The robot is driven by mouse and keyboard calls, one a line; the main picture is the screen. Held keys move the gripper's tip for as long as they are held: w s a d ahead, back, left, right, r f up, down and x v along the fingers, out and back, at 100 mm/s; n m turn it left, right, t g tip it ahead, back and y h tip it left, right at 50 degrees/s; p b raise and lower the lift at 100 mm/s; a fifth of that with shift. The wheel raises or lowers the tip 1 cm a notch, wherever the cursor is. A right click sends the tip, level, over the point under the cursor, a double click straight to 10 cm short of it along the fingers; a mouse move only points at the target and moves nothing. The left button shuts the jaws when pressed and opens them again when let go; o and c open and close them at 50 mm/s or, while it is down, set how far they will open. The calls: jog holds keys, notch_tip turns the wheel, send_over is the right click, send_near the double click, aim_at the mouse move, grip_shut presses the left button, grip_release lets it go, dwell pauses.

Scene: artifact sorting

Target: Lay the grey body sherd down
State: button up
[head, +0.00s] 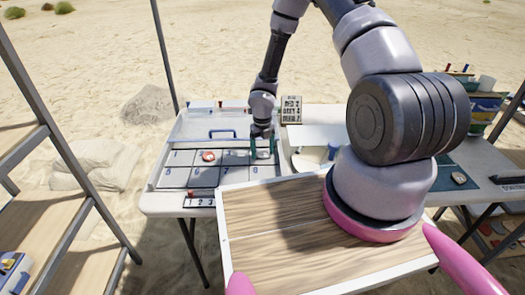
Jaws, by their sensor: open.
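My gripper (263,148) reaches down over the right part of a pale compartment tray (152,180) on the white table. Its two teal fingers stand apart. A small light grey piece (263,154), perhaps the grey body sherd, shows between the fingers, low in a far-row compartment at the right. The fingers partly hide it, and I cannot tell whether they touch it.
A teal mat (480,168) bears a pale piece (459,178). A ladder-like shelf (75,215) stands left.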

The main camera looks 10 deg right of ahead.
notch_tip(320, 180, up, 12)
notch_tip(320, 180, up, 14)
jog(key=r+m+t+h, duration=0.1)
jog(key=m, duration=0.9)
send_over(262, 155)
jog(key=d, duration=0.6)
jog(key=s+d+r+m+t, duration=0.2)
jog(key=s+r+m, duration=0.4)
jog(key=r+m, duration=0.55)
jog(key=s+a+r+m+t+y, duration=0.1)
jog(key=s+r+m+t+y, duration=0.2)
jog(key=s+r+m, duration=1.3)
jog(key=shift+s+a+m+t, duration=0.15)
jog(key=shift+a+m+t, duration=0.35)
jog(key=shift+m, duration=1.95)
jog(key=shift+d+r, duration=0.1)
jog(key=shift+d, duration=0.05)
